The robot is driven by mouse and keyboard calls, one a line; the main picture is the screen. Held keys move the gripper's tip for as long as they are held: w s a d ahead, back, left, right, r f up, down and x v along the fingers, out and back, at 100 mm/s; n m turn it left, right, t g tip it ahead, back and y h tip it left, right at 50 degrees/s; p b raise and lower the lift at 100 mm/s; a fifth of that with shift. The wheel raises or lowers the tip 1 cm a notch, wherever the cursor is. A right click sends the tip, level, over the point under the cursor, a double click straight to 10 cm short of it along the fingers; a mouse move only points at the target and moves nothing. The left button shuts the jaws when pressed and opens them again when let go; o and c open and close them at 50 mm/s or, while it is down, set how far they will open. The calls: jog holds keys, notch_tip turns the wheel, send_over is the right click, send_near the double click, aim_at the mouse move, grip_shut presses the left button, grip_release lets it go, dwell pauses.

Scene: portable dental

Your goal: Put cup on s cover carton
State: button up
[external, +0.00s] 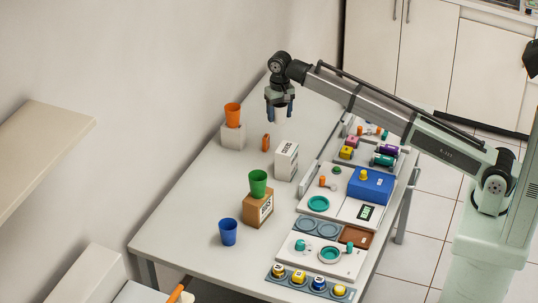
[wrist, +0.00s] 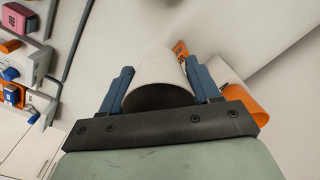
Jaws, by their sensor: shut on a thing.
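My gripper (external: 280,110) is raised above the far part of the table. In the wrist view its blue fingers (wrist: 160,68) are on both sides of a white cup (wrist: 160,75) with a dark opening, and they are shut on it. The cup is hard to make out in the external view. A white carton with dark lettering, apparently the cover carton (external: 286,162), stands upright on the table, below and nearer the camera than my gripper. Its top looks bare.
An orange cup (external: 233,115) stands on a white block (external: 232,137). A green cup (external: 258,183) stands on a brown carton (external: 257,209), and a blue cup (external: 228,232) on the table (external: 180,230). A small orange object (external: 265,142) lies near the cover carton. Trays fill the right side.

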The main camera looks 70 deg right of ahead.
jog(key=s+a+r+n, duration=0.1)
jog(key=s+a+r, duration=0.2)
jog(key=a+r, duration=0.4)
jog(key=m, duration=0.1)
send_near(287, 148)
jog(key=shift+m, duration=0.3)
jog(key=shift+f, duration=2.85)
jog(key=shift+f, duration=0.15)
jog(key=o, duration=1)
jog(key=shift+r, duration=0.2)
notch_tip(287, 148, up, 12)
